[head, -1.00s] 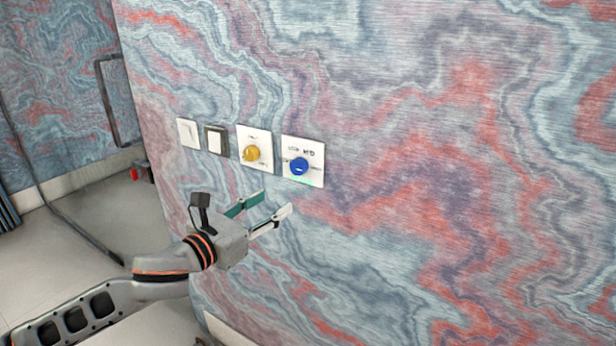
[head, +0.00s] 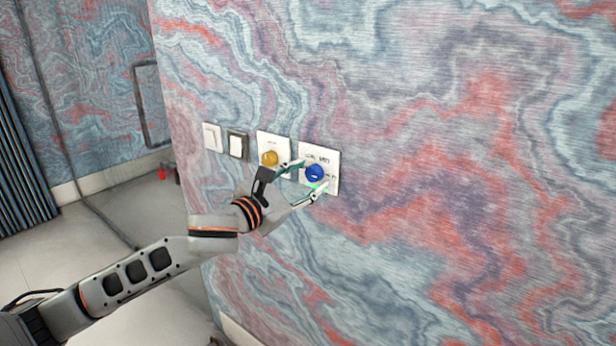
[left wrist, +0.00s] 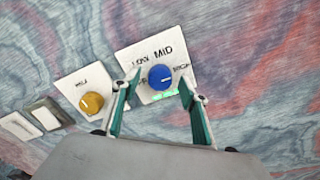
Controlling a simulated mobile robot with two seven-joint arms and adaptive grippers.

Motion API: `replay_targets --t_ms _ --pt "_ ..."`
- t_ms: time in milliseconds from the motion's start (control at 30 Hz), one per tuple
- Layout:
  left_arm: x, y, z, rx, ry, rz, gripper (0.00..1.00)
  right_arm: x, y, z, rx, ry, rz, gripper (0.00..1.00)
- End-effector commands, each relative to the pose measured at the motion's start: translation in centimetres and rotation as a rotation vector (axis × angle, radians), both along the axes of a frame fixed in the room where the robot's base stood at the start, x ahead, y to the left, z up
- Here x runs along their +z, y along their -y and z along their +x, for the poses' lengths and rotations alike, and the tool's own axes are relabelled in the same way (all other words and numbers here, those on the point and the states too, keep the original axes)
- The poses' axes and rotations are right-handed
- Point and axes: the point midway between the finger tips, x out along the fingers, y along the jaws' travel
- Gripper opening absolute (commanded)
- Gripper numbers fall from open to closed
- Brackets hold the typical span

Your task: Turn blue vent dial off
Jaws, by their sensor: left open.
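The blue vent dial (head: 314,173) sits on a white wall plate with printed labels, and LOW and MID are readable in the left wrist view. The dial also shows in the left wrist view (left wrist: 160,77), with a light pointer line toward the right and a green lit strip below it. My left gripper (head: 305,177) is open, with one finger on each side of the dial. In the left wrist view its fingertips (left wrist: 160,84) stand left and right of the dial, with gaps to it. Contact with the plate cannot be told. My right gripper is not in view.
A yellow dial (head: 269,158) on its own plate is just left of the blue one, close to my upper finger. A dark-framed switch (head: 236,145) and a white switch (head: 212,137) are further left. The wall to the right is bare.

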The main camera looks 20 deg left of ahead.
Motion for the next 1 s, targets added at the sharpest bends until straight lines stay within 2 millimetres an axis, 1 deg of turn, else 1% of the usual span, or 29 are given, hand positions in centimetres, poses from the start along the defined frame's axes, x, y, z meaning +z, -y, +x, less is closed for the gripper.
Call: replay_targets --t_ms 100,333,367,400,467,500,767,1000 --pt "0.0 0.2 0.5 0.0 0.0 -0.001 0.44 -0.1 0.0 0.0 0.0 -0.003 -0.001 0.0" --pt "0.0 0.2 0.6 -0.001 -0.001 -0.001 0.44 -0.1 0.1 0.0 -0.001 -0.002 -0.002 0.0" --pt "0.0 0.2 0.6 0.0 0.0 -0.001 0.41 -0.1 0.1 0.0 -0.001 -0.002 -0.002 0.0" --pt "0.0 0.2 0.6 0.0 0.0 -0.001 0.31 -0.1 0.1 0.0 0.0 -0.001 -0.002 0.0" --pt "0.0 0.2 0.6 0.0 0.0 -0.001 0.15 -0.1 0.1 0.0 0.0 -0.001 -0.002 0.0" --pt "0.0 0.2 0.6 0.0 0.0 -0.001 0.05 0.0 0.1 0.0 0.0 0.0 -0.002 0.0" --pt "0.0 0.2 0.6 0.0 -0.004 -0.007 0.06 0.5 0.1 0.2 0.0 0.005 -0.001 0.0" --pt "0.2 0.2 0.6 0.0 -0.032 -0.082 0.06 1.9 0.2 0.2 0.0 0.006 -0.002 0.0"
